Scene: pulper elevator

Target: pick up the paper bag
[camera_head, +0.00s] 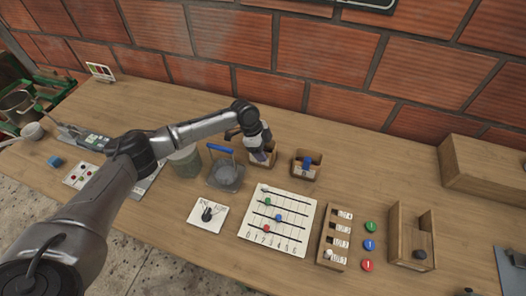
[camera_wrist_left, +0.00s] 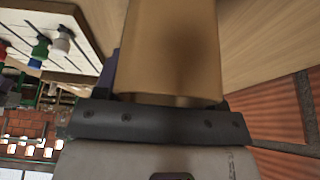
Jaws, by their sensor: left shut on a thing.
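The paper bag (camera_head: 271,159) looks like a small brown open-topped container at the back middle of the table, partly hidden behind my left gripper. My left gripper (camera_head: 259,155) reaches down onto it from the left and is shut on it. In the left wrist view a plain tan surface of the bag (camera_wrist_left: 170,50) fills the space in front of the jaws. Whether the bag's bottom touches the table is hard to tell. My right gripper is not in view.
A brown box with a blue item (camera_head: 306,165) stands just right of the bag. A grey container with a blue handle (camera_head: 225,172) is at left. A white slider board (camera_head: 278,222) lies in front. A wooden slotted rack (camera_head: 335,237) and open wooden box (camera_head: 411,237) are farther right.

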